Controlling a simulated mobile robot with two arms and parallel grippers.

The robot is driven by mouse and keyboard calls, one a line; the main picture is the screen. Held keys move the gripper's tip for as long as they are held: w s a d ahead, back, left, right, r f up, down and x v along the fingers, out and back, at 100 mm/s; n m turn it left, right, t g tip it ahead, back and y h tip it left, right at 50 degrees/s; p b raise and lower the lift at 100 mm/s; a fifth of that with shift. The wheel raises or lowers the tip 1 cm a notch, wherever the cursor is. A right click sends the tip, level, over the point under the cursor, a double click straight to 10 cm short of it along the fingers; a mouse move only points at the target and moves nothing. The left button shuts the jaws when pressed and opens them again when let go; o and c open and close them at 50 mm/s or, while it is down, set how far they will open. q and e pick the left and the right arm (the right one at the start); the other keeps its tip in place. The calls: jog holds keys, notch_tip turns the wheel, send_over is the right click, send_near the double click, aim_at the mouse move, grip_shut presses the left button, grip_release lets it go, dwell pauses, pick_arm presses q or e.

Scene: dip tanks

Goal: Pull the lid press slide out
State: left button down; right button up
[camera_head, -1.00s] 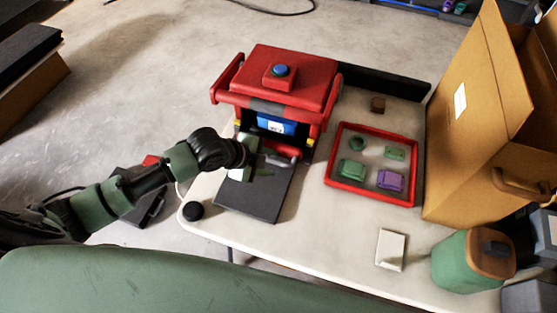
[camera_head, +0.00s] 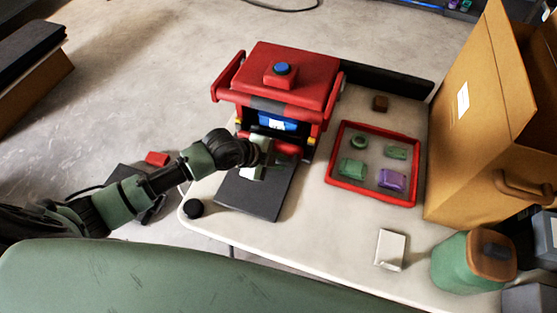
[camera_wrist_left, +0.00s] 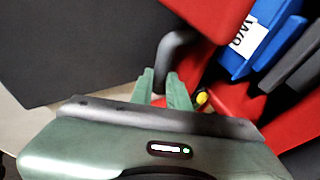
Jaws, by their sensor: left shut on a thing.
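The lid press is a red machine (camera_head: 290,75) with a blue button (camera_head: 282,69) on top. A flat dark slide plate (camera_head: 252,198) lies in front of its opening. In the left wrist view this dark plate (camera_wrist_left: 70,45) fills the upper left. My left gripper (camera_head: 268,158) is low at the press's front, over the plate's inner end. In the left wrist view, my left gripper's green fingers (camera_wrist_left: 165,90) are shut on a dark bent handle (camera_wrist_left: 178,48) beside the red body. The fingers partly hide the handle. My right gripper is not in view.
A blue part with a white label (camera_head: 277,123) sits inside the press. A red tray (camera_head: 371,198) with green and purple pieces stands to the right. A cardboard box (camera_head: 465,160), a white block (camera_head: 390,249) and a green canister (camera_head: 462,265) are farther right.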

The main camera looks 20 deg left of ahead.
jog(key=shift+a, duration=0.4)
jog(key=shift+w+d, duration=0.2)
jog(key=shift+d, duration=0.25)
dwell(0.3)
pick_arm(q)
jog(key=shift+s, duration=0.1)
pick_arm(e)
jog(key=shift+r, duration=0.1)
